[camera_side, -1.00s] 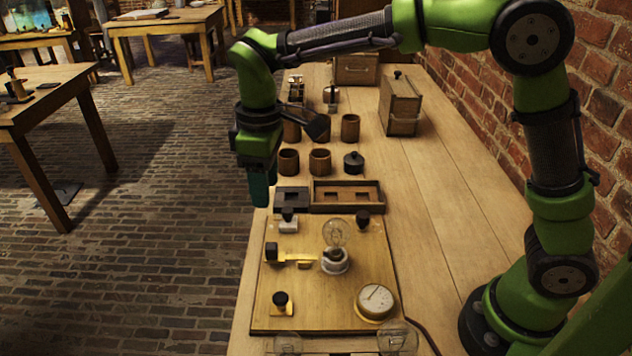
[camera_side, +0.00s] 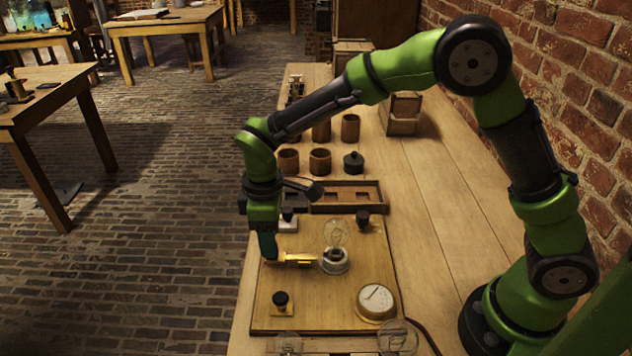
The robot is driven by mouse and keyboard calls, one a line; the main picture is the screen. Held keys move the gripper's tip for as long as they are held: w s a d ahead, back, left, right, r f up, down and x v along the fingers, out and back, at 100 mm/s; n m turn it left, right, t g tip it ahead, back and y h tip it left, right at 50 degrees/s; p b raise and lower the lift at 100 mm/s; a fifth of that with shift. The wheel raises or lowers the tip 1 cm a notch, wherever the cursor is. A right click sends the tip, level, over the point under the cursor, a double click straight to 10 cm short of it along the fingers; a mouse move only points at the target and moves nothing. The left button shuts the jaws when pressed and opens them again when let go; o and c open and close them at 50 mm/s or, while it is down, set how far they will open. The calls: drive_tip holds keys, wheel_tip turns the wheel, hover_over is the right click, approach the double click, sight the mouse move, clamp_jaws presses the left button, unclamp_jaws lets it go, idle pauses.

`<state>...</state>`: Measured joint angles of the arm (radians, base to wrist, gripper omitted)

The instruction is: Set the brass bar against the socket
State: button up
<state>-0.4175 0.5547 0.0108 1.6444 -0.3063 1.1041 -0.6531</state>
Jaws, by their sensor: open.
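A clear bulb (camera_side: 336,233) stands upright in the socket. My gripper (camera_side: 268,258) is open, pointing down at the bar's left end. It hides the dark knob there, and I cannot tell whether its fingers touch it.
A dial gauge (camera_side: 375,300) and a black-knobbed terminal (camera_side: 281,302) stand on the board's near half. A wooden tray (camera_side: 346,207) and brown jars (camera_side: 320,161) stand behind the board.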

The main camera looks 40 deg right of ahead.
drive_tip(key=shift+f, duration=1.25)
clamp_jaws()
